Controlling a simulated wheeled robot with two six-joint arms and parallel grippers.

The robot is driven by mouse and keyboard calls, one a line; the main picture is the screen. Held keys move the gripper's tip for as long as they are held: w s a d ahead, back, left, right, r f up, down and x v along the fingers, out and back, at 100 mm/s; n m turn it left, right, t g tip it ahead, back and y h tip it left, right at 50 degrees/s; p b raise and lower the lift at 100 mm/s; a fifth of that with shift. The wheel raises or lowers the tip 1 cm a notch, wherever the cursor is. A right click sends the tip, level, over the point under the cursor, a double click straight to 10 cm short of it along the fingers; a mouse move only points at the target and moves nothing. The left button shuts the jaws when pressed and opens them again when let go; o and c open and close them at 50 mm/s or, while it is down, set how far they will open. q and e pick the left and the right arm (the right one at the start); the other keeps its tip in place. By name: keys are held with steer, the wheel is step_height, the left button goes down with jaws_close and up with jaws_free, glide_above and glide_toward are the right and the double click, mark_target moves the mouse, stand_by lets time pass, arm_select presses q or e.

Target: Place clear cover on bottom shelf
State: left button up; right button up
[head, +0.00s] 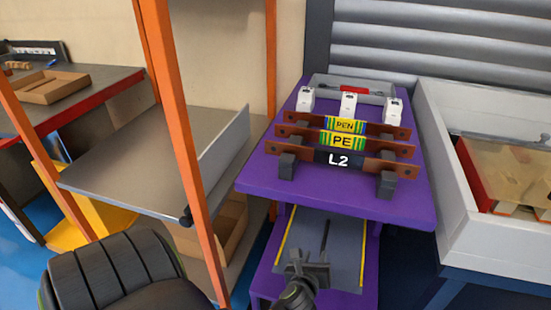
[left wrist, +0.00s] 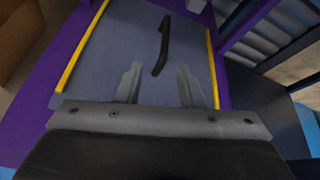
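A see-through grey panel with yellow side strips and a dark bar handle, which looks like the clear cover (head: 340,243), is low on the purple stand, under its top. It fills much of the left wrist view (left wrist: 100,75), its handle (left wrist: 163,42) beyond my fingertips. My left gripper (head: 306,262) is over the panel's near part. In the left wrist view the fingers (left wrist: 158,70) are apart with nothing between them. The orange-post rack's bottom shelf (head: 243,268) is partly hidden by a post and the upper shelf. My right gripper is not in view.
The purple stand's top (head: 255,180) carries busbars labelled PEN, PE and L2 (head: 338,160). The rack's grey upper shelf (head: 140,165) is empty; a cardboard box (head: 232,225) sits below. A white crate (head: 450,200) stands close on the right.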

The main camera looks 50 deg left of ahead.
arm_select(q)
steer(key=s+n, duration=0.2)
steer(key=s+a+f+n+g, duration=0.1)
steer(key=s+n, duration=0.1)
steer(key=n, duration=0.1)
steer(key=s+f+n+g, duration=0.1)
steer(key=s+n, duration=0.1)
steer(key=n, duration=0.1)
steer(key=shift+s+a+h, duration=0.15)
steer(key=shift+s+h, duration=0.15)
steer(key=shift+h, duration=0.1)
steer(key=s+d+n+g+h, duration=0.2)
steer(key=s+d+n+h, duration=0.1)
steer(key=s+n, duration=0.6)
steer(key=s+d+n+g+h, duration=0.3)
steer(key=s+n, duration=0.5)
steer(key=n, duration=0.3)
steer(key=shift+s+d+r+g+h, duration=0.3)
steer(key=shift+s+d+r, duration=0.1)
steer(key=shift+d, duration=0.4)
steer(key=shift+w, duration=0.15)
